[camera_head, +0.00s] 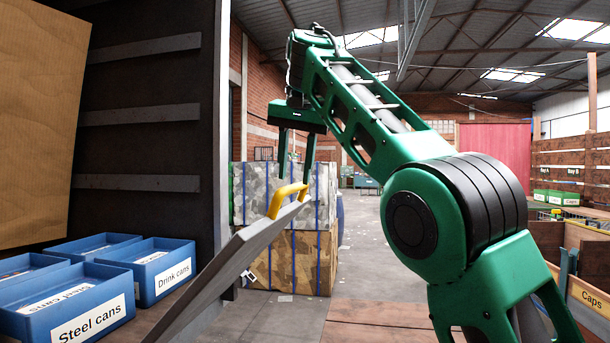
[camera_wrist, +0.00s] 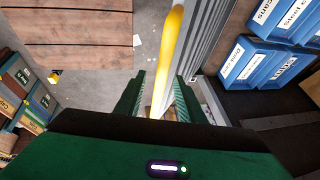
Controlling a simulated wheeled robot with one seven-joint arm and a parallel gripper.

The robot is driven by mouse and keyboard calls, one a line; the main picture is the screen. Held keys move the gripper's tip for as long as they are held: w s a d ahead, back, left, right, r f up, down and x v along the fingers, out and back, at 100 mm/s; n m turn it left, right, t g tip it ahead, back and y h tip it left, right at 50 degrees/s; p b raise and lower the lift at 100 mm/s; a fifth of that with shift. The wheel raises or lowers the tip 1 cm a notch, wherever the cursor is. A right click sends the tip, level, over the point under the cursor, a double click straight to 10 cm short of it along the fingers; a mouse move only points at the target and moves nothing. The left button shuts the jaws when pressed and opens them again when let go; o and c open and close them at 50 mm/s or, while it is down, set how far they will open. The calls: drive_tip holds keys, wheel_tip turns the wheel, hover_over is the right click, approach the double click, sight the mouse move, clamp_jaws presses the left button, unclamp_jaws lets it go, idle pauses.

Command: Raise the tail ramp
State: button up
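The tail ramp (camera_head: 228,262) is a grey panel, tilted, at the open end of the truck's load bed. A yellow handle (camera_head: 288,199) is fixed at its upper end. In the wrist view the ramp (camera_wrist: 212,38) runs beside the yellow handle (camera_wrist: 171,50). My gripper (camera_head: 296,178) points down over the handle with its two fingers apart. In the wrist view my gripper (camera_wrist: 159,82) has the handle between its fingers, with gaps on both sides. Whether the fingertips reach below the bar is hard to tell.
Blue bins marked Drink cans (camera_head: 160,270) and Steel cans (camera_head: 75,310) stand inside the truck, beside a tall cardboard box (camera_head: 40,120). Strapped bales (camera_head: 300,265) stand behind the ramp. A Caps crate (camera_head: 588,290) is at right. Floor between is mostly clear.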

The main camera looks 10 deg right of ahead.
drive_tip(key=s, duration=0.9)
drive_tip(key=shift+s+d+r, duration=0.15)
drive_tip(key=shift+s+d, duration=0.25)
drive_tip(key=shift+d, duration=0.05)
idle(0.3)
drive_tip(key=shift+s, duration=0.1)
drive_tip(key=shift+c, duration=0.4)
